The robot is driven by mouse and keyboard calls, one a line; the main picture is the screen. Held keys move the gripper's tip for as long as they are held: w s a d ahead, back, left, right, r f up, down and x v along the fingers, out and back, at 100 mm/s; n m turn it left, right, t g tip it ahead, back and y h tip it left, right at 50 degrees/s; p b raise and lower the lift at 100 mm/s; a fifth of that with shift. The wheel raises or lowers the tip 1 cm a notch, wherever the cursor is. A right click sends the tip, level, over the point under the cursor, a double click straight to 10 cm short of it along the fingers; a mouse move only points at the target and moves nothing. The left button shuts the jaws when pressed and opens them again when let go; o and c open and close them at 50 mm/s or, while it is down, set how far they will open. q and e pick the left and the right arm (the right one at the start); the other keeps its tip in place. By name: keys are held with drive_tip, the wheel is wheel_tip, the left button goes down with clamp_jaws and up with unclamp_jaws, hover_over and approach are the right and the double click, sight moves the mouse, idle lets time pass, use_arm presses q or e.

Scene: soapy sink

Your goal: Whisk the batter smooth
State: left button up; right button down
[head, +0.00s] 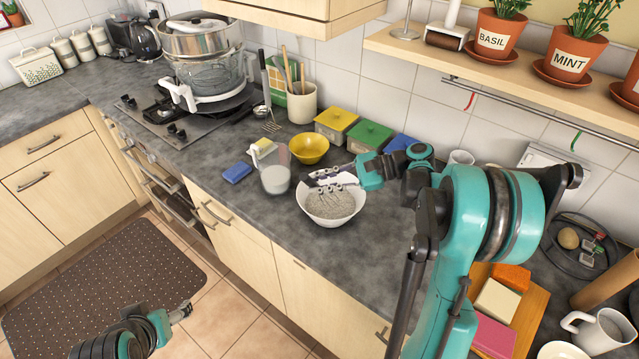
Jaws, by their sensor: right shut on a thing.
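A white bowl (345,219) of pale, grainy batter (330,204) stands on the grey worktop near its front edge. My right gripper (322,182) reaches in from the right over the bowl's back rim. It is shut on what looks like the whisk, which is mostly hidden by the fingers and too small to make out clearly. My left gripper (181,312) is low at the bottom left, in front of the cabinets and away from the bowl. Its fingers are too small to read.
A glass jug of milk (275,180), a yellow bowl (309,148) and a blue sponge (237,173) stand left of the bowl. Lidded yellow (337,120), green and blue boxes stand behind. A hob with stacked pots (205,75) is further left. The worktop's front edge is close.

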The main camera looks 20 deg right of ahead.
wheel_tip(320, 180, up, 9)
drive_tip(key=s+a+p, duration=0.1)
drive_tip(key=a+p, duration=0.1)
drive_tip(key=p, duration=0.4)
drive_tip(key=shift+s+a, duration=0.3)
drive_tip(key=shift+a, duration=0.1)
idle(0.4)
drive_tip(key=shift+r+p, duration=0.15)
drive_tip(key=shift+p, duration=0.15)
wheel_tip(320, 180, up, 5)
drive_tip(key=p, duration=0.3)
idle(0.3)
idle(0.5)
